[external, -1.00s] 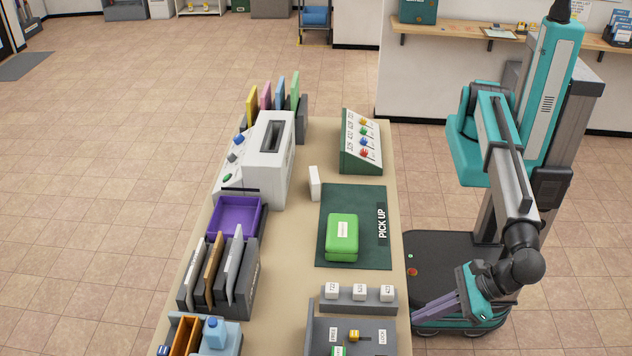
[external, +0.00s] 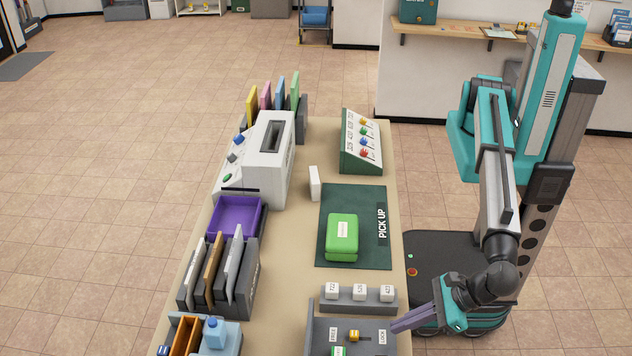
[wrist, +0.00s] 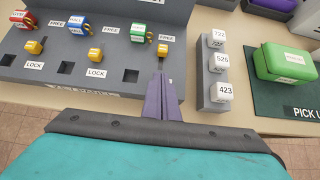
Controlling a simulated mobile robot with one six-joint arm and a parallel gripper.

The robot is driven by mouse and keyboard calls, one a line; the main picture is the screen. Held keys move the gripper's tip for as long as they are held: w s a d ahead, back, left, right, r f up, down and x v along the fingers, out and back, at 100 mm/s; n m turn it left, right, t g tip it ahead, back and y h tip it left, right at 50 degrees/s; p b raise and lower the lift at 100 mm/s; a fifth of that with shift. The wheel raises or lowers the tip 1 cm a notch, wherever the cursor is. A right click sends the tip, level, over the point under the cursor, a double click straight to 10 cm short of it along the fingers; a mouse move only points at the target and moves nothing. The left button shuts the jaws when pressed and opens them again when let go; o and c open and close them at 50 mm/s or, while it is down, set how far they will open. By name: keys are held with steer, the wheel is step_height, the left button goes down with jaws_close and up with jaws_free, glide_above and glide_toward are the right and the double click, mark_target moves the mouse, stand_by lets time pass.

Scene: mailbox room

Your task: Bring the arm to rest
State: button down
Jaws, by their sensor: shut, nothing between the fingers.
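My gripper (external: 398,326) is shut and empty, its purple fingers pressed together. In the external view it points left at the right edge of the grey lock panel (external: 372,325). In the wrist view the closed fingers (wrist: 161,82) reach over the panel's front right corner, with the tips close to a yellow piece (wrist: 163,50). I cannot tell whether they touch it. My arm folds down from its column at the right of the table.
A grey holder (external: 346,306) with white numbered blocks stands just beside the panel. A green box (external: 342,236) lies on the dark green pick-up mat (external: 368,205). A white machine (external: 270,160) and a purple tray (external: 236,215) stand farther left.

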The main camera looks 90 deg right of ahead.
steer(key=p+x, duration=0.1)
steer(key=x, duration=0.3)
steer(key=shift+w+f+b, duration=0.15)
steer(key=shift+f+b, duration=0.1)
steer(key=shift+b, duration=0.4)
steer(key=shift+r, duration=0.15)
steer(key=shift+r+p, duration=0.1)
steer(key=shift+p, duration=0.3)
